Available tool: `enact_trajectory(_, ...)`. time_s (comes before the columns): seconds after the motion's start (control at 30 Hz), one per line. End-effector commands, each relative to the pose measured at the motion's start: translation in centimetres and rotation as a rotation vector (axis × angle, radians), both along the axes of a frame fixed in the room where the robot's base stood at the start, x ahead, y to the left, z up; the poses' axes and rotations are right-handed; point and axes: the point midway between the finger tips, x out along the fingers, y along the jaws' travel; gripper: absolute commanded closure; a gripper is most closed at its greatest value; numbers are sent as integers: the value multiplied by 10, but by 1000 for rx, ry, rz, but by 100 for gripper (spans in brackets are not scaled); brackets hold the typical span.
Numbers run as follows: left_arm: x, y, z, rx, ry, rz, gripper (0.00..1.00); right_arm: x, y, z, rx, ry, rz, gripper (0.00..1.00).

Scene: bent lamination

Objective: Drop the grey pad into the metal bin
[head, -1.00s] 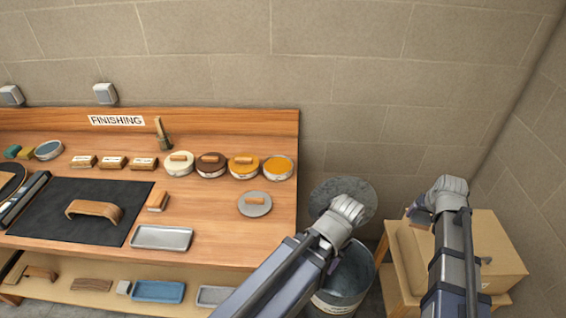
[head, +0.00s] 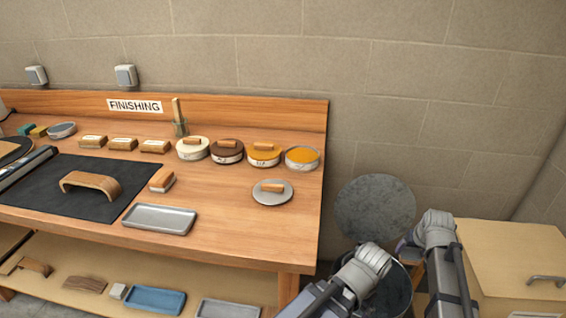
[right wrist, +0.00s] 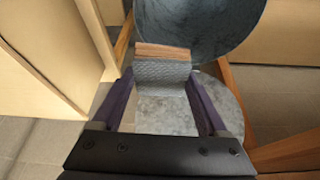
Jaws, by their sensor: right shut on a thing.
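The metal bin (head: 394,296) stands on the floor right of the bench, partly hidden behind my arms. Its round grey lid (head: 375,207) stands up at the wall side. My right gripper (head: 405,247) is close above the bin's right side. In the right wrist view its purple fingers (right wrist: 162,100) are shut on the grey pad (right wrist: 162,76), a textured piece with a wood-coloured edge. Two round grey surfaces lie beyond and below the pad there; I cannot tell surely which is bin and which is lid. My left gripper is hidden behind its wrist.
The finishing bench (head: 230,225) fills the left, with tins, blocks, a black mat and a metal tray (head: 160,218). A tan box (head: 512,255) with a handle stands at the right. My left arm's wrist is close to the bin.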

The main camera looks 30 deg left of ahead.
Motion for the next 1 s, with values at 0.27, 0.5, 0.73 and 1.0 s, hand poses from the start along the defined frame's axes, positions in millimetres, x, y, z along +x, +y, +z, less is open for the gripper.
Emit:
enact_trajectory(0.27, 0, 0, -91, 0, 0, 0, 0, 2, 41, -91, 0, 0, 61, 68)
enact_trajectory(0.5, 0, 0, -122, 0, 0, 0, 0, 1, 61, -122, 0, 0, 90, 68)
enact_trajectory(0.73, 0, 0, -127, 0, 0, 0, 0, 1, 65, -127, 0, 0, 97, 68)
enact_trajectory(1.0, 0, 0, -134, 1, 0, 0, 0, 1, 65, -134, 0, 0, 97, 68)
